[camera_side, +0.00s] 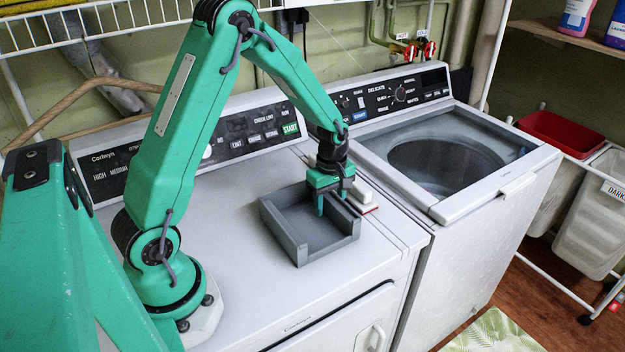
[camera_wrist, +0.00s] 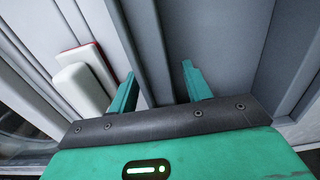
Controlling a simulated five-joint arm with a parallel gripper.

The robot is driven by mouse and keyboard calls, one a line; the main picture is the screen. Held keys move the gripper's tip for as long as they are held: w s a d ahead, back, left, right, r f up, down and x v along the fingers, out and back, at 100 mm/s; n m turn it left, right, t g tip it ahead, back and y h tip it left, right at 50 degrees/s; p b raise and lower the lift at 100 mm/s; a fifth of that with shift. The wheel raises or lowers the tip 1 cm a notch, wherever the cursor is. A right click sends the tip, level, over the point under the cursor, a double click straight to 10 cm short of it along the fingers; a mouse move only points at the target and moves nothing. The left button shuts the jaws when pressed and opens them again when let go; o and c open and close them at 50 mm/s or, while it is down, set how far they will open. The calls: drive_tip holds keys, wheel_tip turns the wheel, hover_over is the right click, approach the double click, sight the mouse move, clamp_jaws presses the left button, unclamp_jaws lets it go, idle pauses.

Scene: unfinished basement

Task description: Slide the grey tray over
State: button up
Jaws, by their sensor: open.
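The grey tray (camera_side: 330,249) is shallow and square-cornered and sits on the white dryer top near its right side. My gripper (camera_side: 331,203) is open at the tray's right wall, pointing down. In the wrist view, the tray's wall (camera_wrist: 148,45) runs between the two fingers of my gripper (camera_wrist: 160,85). The left finger is on the outer side of the wall and the right finger on the inner side. There is a visible gap beside the right finger. The tray looks empty; its far right corner is partly hidden by my gripper.
A small white object with a red edge (camera_side: 366,197) lies close to the tray's right; it also shows in the wrist view (camera_wrist: 84,84). The dryer's control panel (camera_side: 250,139) rises behind. A washer (camera_side: 465,205) stands right. The dryer top (camera_side: 235,245) is clear left of the tray.

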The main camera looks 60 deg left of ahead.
drive_tip(key=shift+r, duration=3.65)
drive_tip(key=shift+s+d+r+m, duration=0.2)
drive_tip(key=shift+r+m, duration=0.1)
drive_tip(key=shift+r, duration=0.3)
drive_tip(key=s+d+r+m+t, duration=0.2)
drive_tip(key=s+d+r+m, duration=0.2)
drive_tip(key=s+r+m, duration=0.3)
drive_tip(key=s+d+r+m+t, duration=0.3)
drive_tip(key=s+d+r+m, duration=0.1)
drive_tip(key=s+r+m, duration=0.4)
drive_tip(key=shift+s+m+t, duration=0.3)
drive_tip(key=shift+s+m, duration=0.9)
drive_tip(key=shift+s, duration=0.5)
